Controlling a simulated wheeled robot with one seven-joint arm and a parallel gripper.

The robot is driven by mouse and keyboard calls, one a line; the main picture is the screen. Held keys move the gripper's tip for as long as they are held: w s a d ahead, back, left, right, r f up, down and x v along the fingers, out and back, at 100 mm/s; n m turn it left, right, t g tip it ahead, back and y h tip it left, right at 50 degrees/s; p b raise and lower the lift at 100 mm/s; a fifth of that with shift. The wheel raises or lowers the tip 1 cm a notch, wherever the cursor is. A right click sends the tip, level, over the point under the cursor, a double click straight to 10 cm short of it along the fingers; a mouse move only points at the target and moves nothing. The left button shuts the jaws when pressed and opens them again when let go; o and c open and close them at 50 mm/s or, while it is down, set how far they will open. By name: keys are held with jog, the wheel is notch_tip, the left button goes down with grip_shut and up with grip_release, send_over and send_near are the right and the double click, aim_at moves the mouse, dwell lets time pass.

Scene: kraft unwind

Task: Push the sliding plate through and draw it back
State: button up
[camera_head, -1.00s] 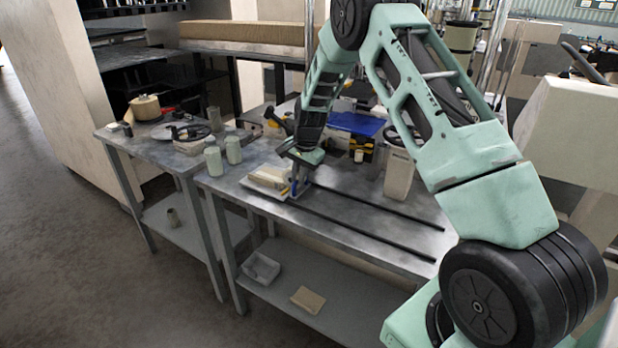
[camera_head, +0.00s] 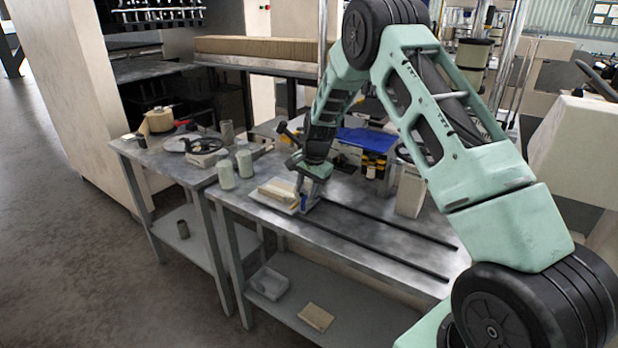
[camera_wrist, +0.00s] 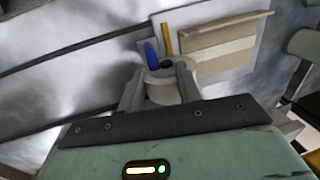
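The light sliding plate (camera_head: 287,209) lies flat on the metal bench at the left ends of two dark rails (camera_head: 385,219). A beige block (camera_head: 275,190) lies on it. In the wrist view the plate (camera_wrist: 262,15) shows at the top, with the block (camera_wrist: 220,45) and a thin orange stick (camera_wrist: 166,38) on it. My gripper (camera_head: 307,196) is low at the plate's right side. In the wrist view my gripper's fingers (camera_wrist: 160,82) stand on either side of a short, round beige piece (camera_wrist: 161,90). Whether they press on it is unclear. A blue part (camera_wrist: 151,54) is beside it.
Two pale green cups (camera_head: 236,170) stand left of the plate. A grey-beige container (camera_head: 410,192) and a blue bin (camera_head: 367,138) stand behind the rails. A side table (camera_head: 160,165) at left holds a tape roll. A tray (camera_head: 269,283) is on the lower shelf. The bench front is clear.

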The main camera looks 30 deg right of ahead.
jog(key=s+d+r+b, duration=0.1)
jog(key=s+r+b, duration=0.1)
jog(key=r, duration=1.5)
jog(key=shift+s, duration=0.55)
jog(key=shift+d, duration=0.1)
